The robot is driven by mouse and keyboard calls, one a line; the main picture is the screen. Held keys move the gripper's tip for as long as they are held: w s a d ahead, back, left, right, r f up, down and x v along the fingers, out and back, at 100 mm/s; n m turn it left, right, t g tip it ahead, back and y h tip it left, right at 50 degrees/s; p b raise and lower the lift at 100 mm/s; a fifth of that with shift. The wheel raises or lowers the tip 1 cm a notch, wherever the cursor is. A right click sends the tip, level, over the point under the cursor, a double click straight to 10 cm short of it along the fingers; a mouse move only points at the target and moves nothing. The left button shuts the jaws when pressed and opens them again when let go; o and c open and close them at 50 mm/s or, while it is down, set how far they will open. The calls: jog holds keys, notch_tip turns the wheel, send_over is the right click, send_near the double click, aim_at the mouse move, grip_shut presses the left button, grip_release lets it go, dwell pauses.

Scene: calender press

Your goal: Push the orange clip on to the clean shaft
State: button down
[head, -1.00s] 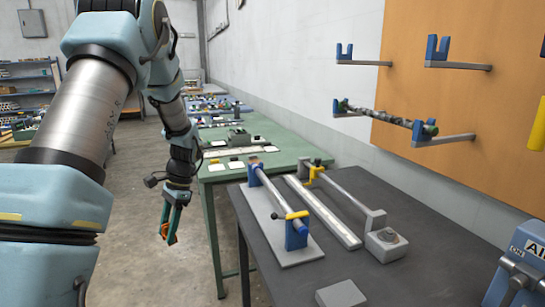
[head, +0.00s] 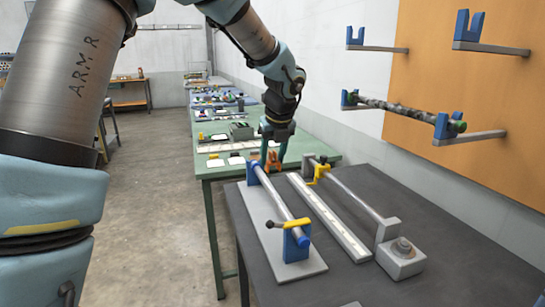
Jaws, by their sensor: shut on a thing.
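My gripper (head: 273,150) is shut on the orange clip (head: 272,161), which shows between and below its green fingertips. It points down near the far end of the dark bench. A smooth grey shaft (head: 278,202) lies in two blue stands on a pale plate, with a yellow clamp (head: 296,223) at its near end. The clip appears just beyond and right of the far blue stand (head: 252,172). I cannot tell how high it is, and it does not look seated on the shaft. A second smooth bar (head: 352,198) stands to the right, with a yellow piece (head: 318,172).
A pale strip (head: 328,217) lies between the two bars. A grey block (head: 400,258) stands at the right bar's near end. Wall brackets (head: 470,137) on the right hold a mottled shaft (head: 398,112). A green table (head: 225,168) with small parts stands behind.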

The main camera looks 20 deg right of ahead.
aim_at(271, 187)
jog(key=shift+f+b, duration=2.55)
jog(key=shift+b, duration=0.1)
jog(key=shift+f+b, duration=0.35)
jog(key=shift+f, duration=0.65)
jog(key=c, duration=0.9)
grip_release()
jog(key=shift+c, duration=0.2)
jog(key=c, duration=0.6)
jog(key=shift+a+f, duration=0.1)
jog(key=shift+f, duration=0.3)
jog(key=o, duration=1.3)
jog(key=shift+c, duration=0.2)
